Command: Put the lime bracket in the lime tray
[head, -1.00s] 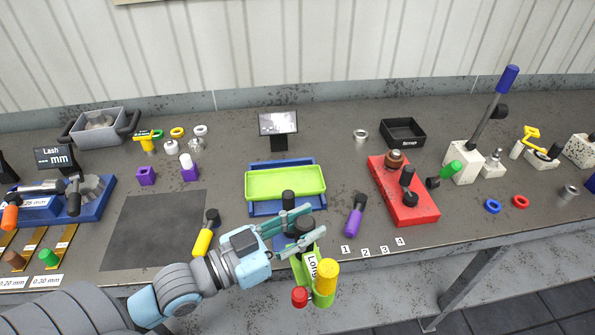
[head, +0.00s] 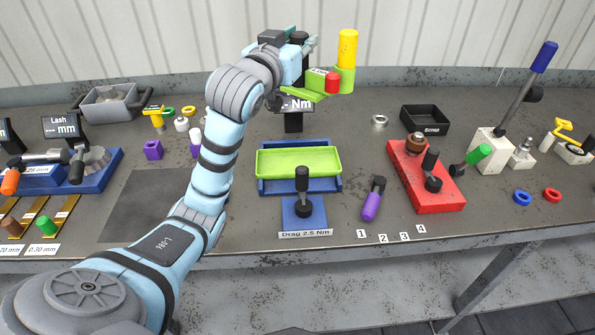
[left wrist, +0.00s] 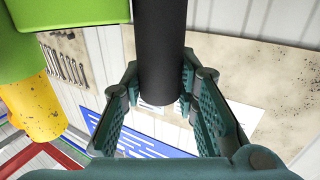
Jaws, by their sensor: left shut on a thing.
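The lime bracket (head: 343,80), with a yellow cylinder, a red knob and a white label, is held high above the back of the bench. My left gripper (head: 310,46) is shut on its black handle (left wrist: 160,45). In the left wrist view the handle stands between the fingers (left wrist: 163,85), and lime and yellow parts show at upper left. The lime tray (head: 270,162) lies on a blue stand in the middle of the bench, below and in front of the bracket. Its visible floor is empty. My right gripper is not in view.
A black-handled post (head: 303,181) stands at the tray's front edge. A small screen (head: 294,122) behind the tray is partly covered by the bracket. A red fixture (head: 408,170) is to the right, with a purple-handled tool (head: 371,205) between. A dark mat (head: 140,205) lies left.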

